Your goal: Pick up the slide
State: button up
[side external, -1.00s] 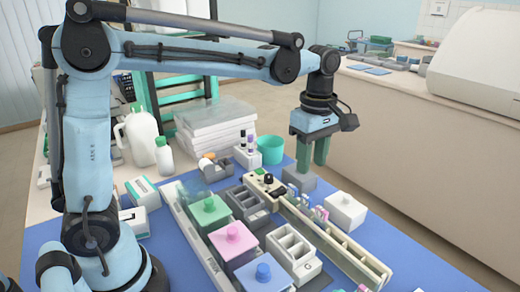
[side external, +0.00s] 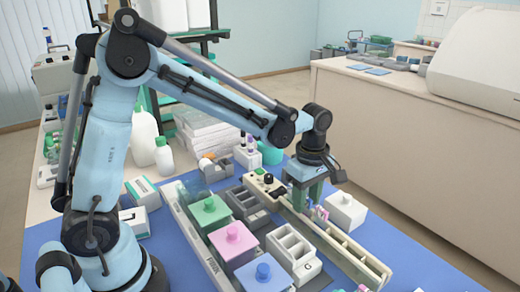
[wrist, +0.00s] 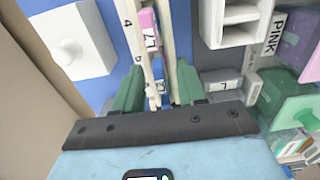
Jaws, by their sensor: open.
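Slides with coloured ends (side external: 320,212) stand in a long cream rack (side external: 345,250) on the blue mat. My gripper (side external: 305,203) is low over the rack's far part, fingers pointing down, at those slides. In the wrist view, my open gripper (wrist: 157,82) has one green finger on each side of the rack. A slide with a pink labelled end (wrist: 149,32) shows just beyond the fingertips. Something thin and pale, perhaps another slide edge, lies between the fingers; I cannot tell whether they touch it.
A white lidded box (side external: 345,212) stands right of the rack. White bottles (side external: 163,156) stand farther back. The mat's right front is clear.

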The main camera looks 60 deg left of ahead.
jog(key=shift+f, duration=0.3)
grip_shut()
jog(key=shift+r, duration=0.15)
